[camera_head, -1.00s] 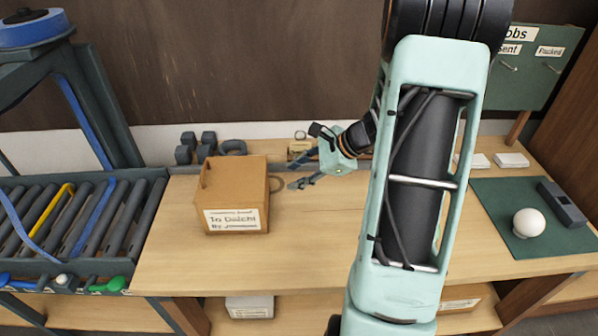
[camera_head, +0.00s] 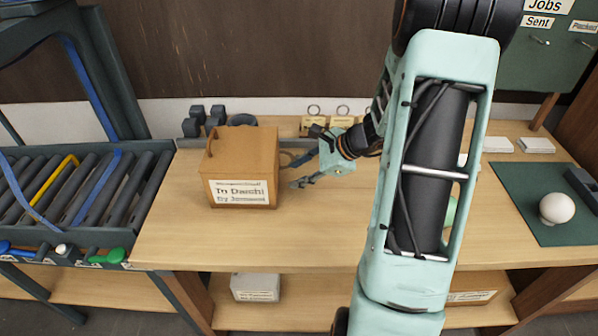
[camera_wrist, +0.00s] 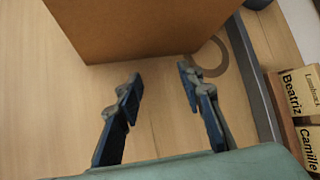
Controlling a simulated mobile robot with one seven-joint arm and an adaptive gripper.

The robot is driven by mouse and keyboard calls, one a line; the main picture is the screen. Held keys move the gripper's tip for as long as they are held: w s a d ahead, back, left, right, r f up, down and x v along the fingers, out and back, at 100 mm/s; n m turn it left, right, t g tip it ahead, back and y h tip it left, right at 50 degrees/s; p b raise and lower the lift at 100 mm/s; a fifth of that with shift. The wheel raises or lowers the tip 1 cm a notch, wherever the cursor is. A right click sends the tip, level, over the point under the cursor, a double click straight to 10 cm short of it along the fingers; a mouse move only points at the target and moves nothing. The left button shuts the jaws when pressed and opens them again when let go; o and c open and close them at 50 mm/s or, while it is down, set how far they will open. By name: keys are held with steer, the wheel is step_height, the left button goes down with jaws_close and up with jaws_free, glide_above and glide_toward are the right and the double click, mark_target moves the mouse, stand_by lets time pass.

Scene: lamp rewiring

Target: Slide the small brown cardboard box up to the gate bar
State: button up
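The small brown cardboard box (camera_head: 240,165) stands upright on the wooden bench, left of my gripper, with a white handwritten label on its front. Its lower part (camera_wrist: 140,30) fills the top of the wrist view. My gripper (camera_head: 297,171) is open and empty, with its fingers pointing at the box's right side. In the wrist view the fingertips (camera_wrist: 160,78) are spread apart just short of the box, with bench showing between them. A yellow bar (camera_head: 50,187) lies across the roller conveyor at left; I cannot tell whether it is the gate bar.
A flat ring (camera_wrist: 210,58) lies beside the box. Dark weights (camera_head: 205,120) stand behind it. Name-tagged blocks (camera_wrist: 297,95) stand by the bench's back rail (camera_wrist: 250,80). A white ball (camera_head: 556,208) sits on a green mat (camera_head: 520,200) at right. The bench front is clear.

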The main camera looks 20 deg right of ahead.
steer(key=shift+w+a+b, duration=0.3)
steer(key=shift+w+a, duration=0.1)
steer(key=shift+a, duration=0.6)
steer(key=shift+w+a+b, duration=0.25)
steer(key=shift+w+a, duration=0.2)
steer(key=shift+a, duration=0.55)
steer(key=shift+w+a+b, duration=0.3)
steer(key=shift+w+a, duration=0.1)
steer(key=shift+a, duration=0.6)
steer(key=shift+w+a+b, duration=0.2)
steer(key=shift+w+a, duration=0.2)
steer(key=shift+a, duration=0.6)
steer(key=shift+w+a+b, duration=0.25)
steer(key=shift+w+a, duration=0.2)
steer(key=shift+a, duration=0.55)
steer(key=shift+w+a+b, duration=0.2)
steer(key=shift+w+a, duration=0.2)
steer(key=shift+a, duration=0.6)
steer(key=shift+w+a, duration=0.15)
steer(key=shift+a, duration=0.2)
steer(key=shift+w+a+b, duration=0.1)
steer(key=shift+w+a, duration=0.25)
steer(key=shift+a, duration=0.55)
steer(key=shift+w+a+b, duration=0.15)
steer(key=shift+w+a, duration=0.25)
steer(key=shift+a, duration=0.45)
steer(key=shift+w+a+b, duration=0.1)
steer(key=shift+w+a, duration=0.25)
steer(key=shift+a, duration=0.55)
